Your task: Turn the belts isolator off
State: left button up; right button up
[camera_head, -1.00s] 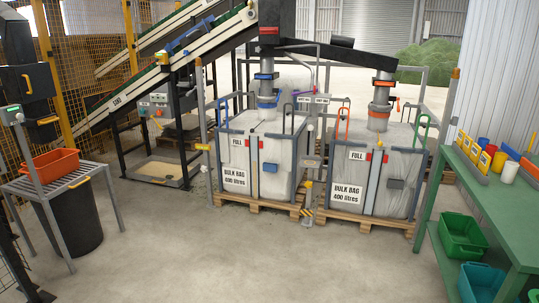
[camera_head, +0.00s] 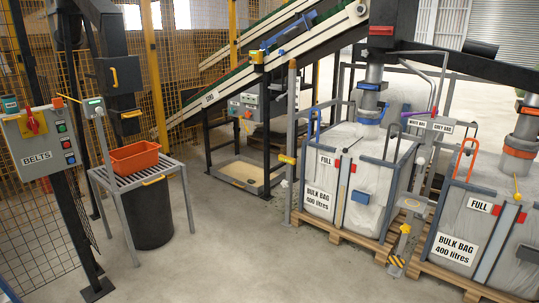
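The belts isolator is a red handle on a yellow plate (camera_head: 34,122). It is on a grey control box labelled BELTS (camera_head: 40,143) at the left edge of the head view. The handle looks tilted; I cannot tell whether it stands at on or off. A column of small coloured buttons runs down the box's right side. The box is mounted on a dark post. Neither of my grippers is in view.
An orange crate (camera_head: 134,157) sits on a slatted metal stand (camera_head: 160,170) beside the box, with a black bin (camera_head: 152,215) beneath. Inclined conveyors (camera_head: 270,62) rise behind. Bulk bags on pallets (camera_head: 350,238) stand at right. The concrete floor (camera_head: 230,250) in the middle is clear.

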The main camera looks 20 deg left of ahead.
aim_at(33, 125)
jog(key=i+u, duration=0.2)
jog(key=u, duration=0.2)
jog(key=i+u, duration=0.2)
jog(key=u, duration=0.15)
jog(key=i+u, duration=0.2)
jog(key=u, duration=0.2)
jog(key=i+l+u, duration=0.15)
jog(key=u, duration=0.25)
jog(key=i+l+u, duration=0.15)
jog(key=i+u, duration=0.2)
jog(key=i+l+u, duration=0.2)
jog(key=u, duration=0.15)
